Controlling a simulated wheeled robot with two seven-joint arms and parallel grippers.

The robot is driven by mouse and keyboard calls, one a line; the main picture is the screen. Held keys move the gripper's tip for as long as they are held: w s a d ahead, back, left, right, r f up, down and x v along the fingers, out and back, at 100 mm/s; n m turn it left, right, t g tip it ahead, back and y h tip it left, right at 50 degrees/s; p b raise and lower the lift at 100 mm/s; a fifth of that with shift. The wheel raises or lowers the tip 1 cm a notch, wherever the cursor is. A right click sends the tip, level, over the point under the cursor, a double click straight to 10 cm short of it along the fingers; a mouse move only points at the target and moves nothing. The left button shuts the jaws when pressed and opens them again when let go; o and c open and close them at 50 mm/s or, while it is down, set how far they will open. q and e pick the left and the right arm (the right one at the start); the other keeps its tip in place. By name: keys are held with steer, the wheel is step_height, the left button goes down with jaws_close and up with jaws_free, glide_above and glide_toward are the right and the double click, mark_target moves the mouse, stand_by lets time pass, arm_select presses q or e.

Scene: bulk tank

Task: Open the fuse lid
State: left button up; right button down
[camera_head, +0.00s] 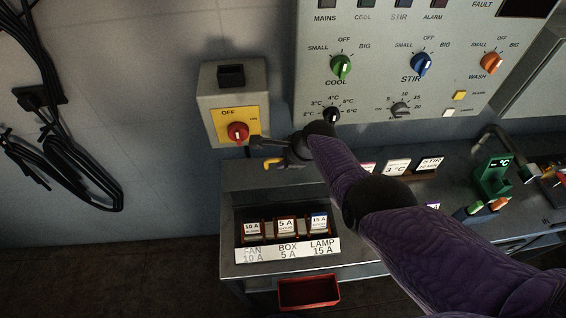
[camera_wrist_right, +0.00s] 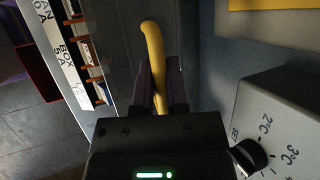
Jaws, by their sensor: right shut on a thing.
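My right gripper (camera_head: 264,145) is at the back left of the grey bench, just below and right of the red rotary switch. In the right wrist view the gripper (camera_wrist_right: 163,82) is shut on a yellow bent handle (camera_wrist_right: 153,38), which rises between the fingers. A bit of the yellow handle (camera_head: 271,163) shows below the gripper in the head view. Three fuses, among them the 5 A fuse (camera_head: 286,226), stand in a row behind a white label strip (camera_head: 287,250). I cannot tell which surface is the fuse lid. My left gripper is not in view.
The red switch (camera_head: 238,132) on its yellow plate points at OFF. A control panel (camera_head: 380,95) with knobs is above the bench. A red tray (camera_head: 309,292) hangs at the front. A green gauge (camera_head: 493,176) stands at the right. Black cables (camera_head: 62,140) hang on the left wall.

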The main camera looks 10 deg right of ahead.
steer(key=shift+w+f, duration=0.1)
steer(key=shift+w, duration=0.1)
stand_by(0.3)
steer(key=c, duration=0.6)
jaws_free()
steer(key=shift+c, duration=0.2)
